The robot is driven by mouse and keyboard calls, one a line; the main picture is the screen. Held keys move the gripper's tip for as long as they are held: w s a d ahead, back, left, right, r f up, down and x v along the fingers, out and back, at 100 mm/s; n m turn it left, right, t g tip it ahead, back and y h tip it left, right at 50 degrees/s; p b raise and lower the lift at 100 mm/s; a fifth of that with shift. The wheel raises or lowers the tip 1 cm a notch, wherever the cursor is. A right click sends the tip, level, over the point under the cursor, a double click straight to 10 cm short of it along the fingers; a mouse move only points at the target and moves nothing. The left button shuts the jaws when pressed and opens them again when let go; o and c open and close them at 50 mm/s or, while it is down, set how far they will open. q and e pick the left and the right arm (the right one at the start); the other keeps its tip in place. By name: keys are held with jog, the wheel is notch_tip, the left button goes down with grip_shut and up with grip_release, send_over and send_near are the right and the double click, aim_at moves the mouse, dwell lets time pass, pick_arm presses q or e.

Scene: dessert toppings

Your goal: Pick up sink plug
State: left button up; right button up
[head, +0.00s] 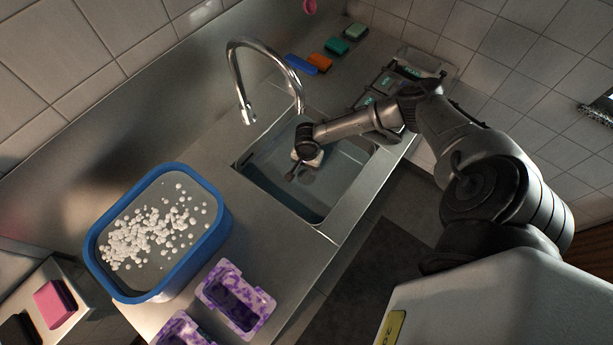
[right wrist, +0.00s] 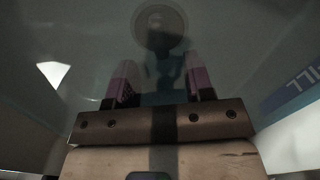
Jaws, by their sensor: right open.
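The sink plug appears as a dark round disc (head: 308,175) on the floor of the sink. In the right wrist view it shows as a round disc (right wrist: 160,24) at the top middle, beyond the fingertips; whether it is the plug alone or also the drain ring, I cannot tell. My right gripper (head: 291,176) reaches down into the sink, close to the disc in the head view. Its two fingers (right wrist: 161,75) stand apart with nothing between them. My left gripper is not in view.
The steel sink (head: 330,213) has walls around my right gripper. A curved tap (head: 262,44) stands behind it. A blue tub (head: 218,233) with white bits stands left of the sink, near purple moulds (head: 252,318). Sponges (head: 318,62) lie at the back.

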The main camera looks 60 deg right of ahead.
aim_at(307, 172)
jog(key=shift+f+b, duration=0.5)
jog(key=shift+f, duration=1.85)
jog(key=shift+c, duration=0.5)
grip_shut()
